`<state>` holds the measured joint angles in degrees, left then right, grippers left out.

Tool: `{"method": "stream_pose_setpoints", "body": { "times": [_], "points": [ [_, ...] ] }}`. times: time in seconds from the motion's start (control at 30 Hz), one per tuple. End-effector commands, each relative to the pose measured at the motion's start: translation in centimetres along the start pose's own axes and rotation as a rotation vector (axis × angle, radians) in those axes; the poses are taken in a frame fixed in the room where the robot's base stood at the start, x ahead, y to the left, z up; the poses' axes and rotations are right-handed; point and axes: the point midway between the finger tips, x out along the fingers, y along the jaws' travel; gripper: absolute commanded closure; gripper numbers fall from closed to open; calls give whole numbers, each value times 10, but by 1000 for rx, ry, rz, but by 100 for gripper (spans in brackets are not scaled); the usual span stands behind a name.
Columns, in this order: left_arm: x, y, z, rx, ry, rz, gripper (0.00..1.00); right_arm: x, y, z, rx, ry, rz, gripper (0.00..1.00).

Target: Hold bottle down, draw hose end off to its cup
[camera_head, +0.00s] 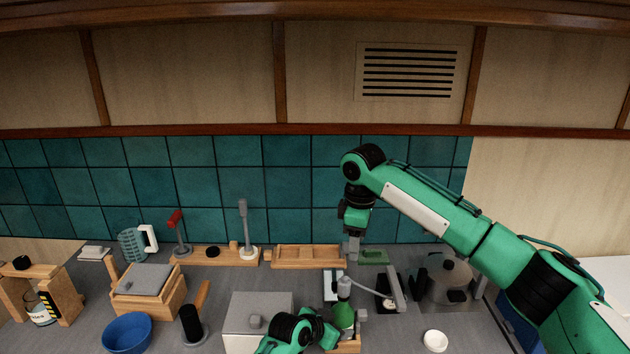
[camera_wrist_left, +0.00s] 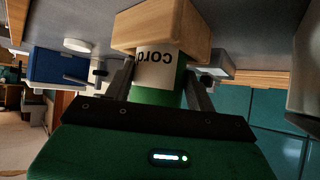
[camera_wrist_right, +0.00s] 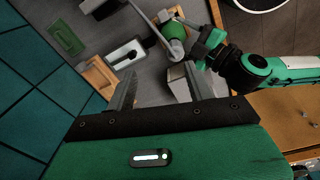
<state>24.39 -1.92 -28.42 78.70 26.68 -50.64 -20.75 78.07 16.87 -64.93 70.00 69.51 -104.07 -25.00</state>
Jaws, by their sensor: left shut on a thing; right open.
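The green bottle (camera_head: 344,317) stands upright in a wooden block (camera_head: 347,346); its label shows upside down in the left wrist view (camera_wrist_left: 155,72). My left gripper (camera_head: 340,328) is shut around the bottle's body, one finger on each side. A pale thin hose (camera_head: 368,287) runs from the bottle's top rightward to near a grey slanted bar (camera_head: 397,288); its far end is unclear. A small white cup (camera_head: 435,341) stands to the right on the counter. My right gripper (camera_head: 353,246) is open and empty, above and behind the bottle, clear of the hose.
A steel pot (camera_head: 449,277) stands at the right, beneath my right arm. A white box (camera_head: 257,315) is left of the bottle, with a blue bowl (camera_head: 127,334) farther left. Wooden racks (camera_head: 307,258) line the tiled wall. Counter around the cup is bare.

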Motion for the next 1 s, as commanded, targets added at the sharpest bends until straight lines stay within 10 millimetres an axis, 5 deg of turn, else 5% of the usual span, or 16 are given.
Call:
{"method": "stream_pose_setpoints", "body": {
  "times": [0.13, 0.37, 1.0],
  "points": [
    [1, -2, 6, -1, -11, -2, 85, -4, -19, -16, -44, -10, -31, 46],
    [1, -2, 6, -1, -11, -3, 85, 8, -24, -18, -53, -14, -39, 46],
    [1, -2, 6, -1, -11, -3, 85, 98, -26, -16, -51, -14, -38, 46]
  ]
}}
